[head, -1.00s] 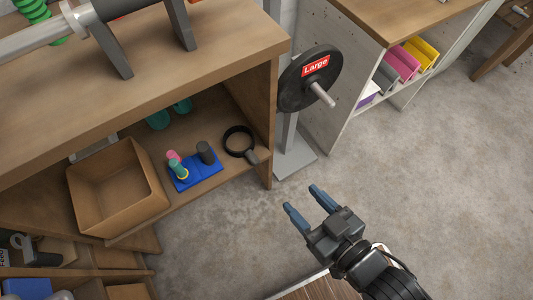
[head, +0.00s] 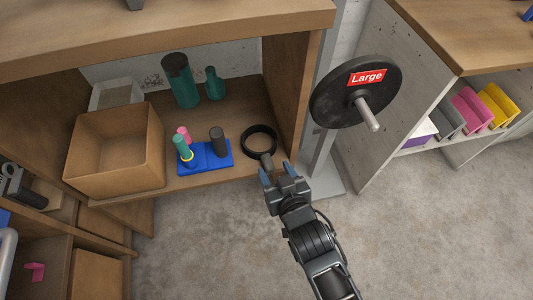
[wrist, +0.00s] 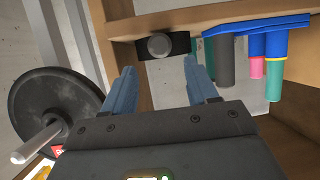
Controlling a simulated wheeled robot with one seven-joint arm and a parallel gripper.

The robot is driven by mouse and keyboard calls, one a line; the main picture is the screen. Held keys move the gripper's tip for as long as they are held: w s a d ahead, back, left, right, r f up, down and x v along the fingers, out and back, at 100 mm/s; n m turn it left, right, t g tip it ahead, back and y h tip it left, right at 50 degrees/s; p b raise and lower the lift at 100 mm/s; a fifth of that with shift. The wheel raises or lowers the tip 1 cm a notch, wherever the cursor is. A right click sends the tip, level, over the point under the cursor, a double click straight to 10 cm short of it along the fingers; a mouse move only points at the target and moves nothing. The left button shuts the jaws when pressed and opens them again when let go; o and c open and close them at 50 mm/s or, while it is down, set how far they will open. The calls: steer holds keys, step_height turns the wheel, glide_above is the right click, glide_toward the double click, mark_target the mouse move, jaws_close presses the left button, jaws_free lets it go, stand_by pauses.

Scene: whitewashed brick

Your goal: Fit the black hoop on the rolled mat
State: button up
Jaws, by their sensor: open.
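The black hoop (head: 247,135) lies on the shelf with a stubby grey grip (head: 266,160) pointing out toward the shelf's front edge. My gripper (head: 276,170) is open and empty just in front of that grip. In the wrist view, which shows the shelf upside down, the round grip end (wrist: 159,45) lies between and beyond my fingertips (wrist: 160,68). A blue base (head: 206,158) left of the hoop carries upright rolled mats: a dark grey one (head: 217,142), a pink one (head: 184,133) and a green one (head: 181,146). A yellow hoop (head: 187,157) is around the green roll.
A cardboard box (head: 115,150) stands left of the blue base. Green bottles (head: 181,82) stand behind. The shelf's right side panel (head: 288,95) and a rack with a black weight plate (head: 340,90) are close to the right. Floor in front is clear.

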mark_target(270, 167)
steer(key=b+x, duration=0.1)
steer(key=x, duration=0.1)
steer(key=b+x, duration=0.1)
steer(key=x, duration=0.2)
steer(key=shift+s+a+f, duration=0.15)
steer(key=shift+a+f, duration=0.05)
steer(key=shift+f, duration=0.2)
jaws_close()
